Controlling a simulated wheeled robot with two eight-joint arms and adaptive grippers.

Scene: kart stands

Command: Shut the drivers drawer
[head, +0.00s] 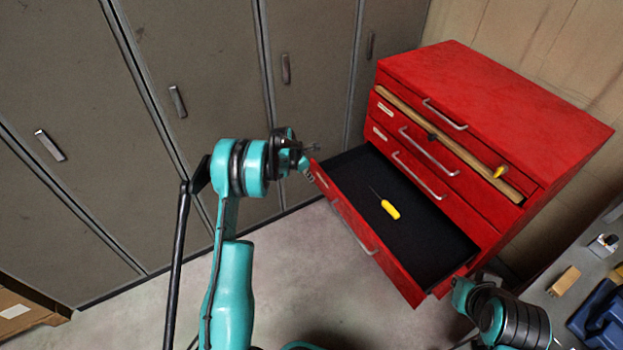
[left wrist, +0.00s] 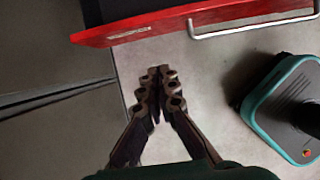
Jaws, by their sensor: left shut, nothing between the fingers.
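The red tool cabinet (head: 500,95) stands at the right with its low drawer (head: 350,228) pulled well out. The drawer has a black lining, a pale handle (head: 350,230) and a small front label too small to read. A yellow-handled screwdriver (head: 390,209) lies in it. My left gripper (head: 312,168) is by the drawer's left front corner. In the left wrist view my left gripper (left wrist: 160,76) is shut and empty, in front of the red drawer front (left wrist: 190,18) and apart from its handle (left wrist: 255,28). My right arm shows at the lower right; its fingers are not clear.
The upper drawers look closed or nearly so, with a wooden strip (head: 440,138) along the front. Grey lockers (head: 190,60) line the left. A bench (head: 555,310) with a wooden block and a blue object is at right. Floor in front is clear.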

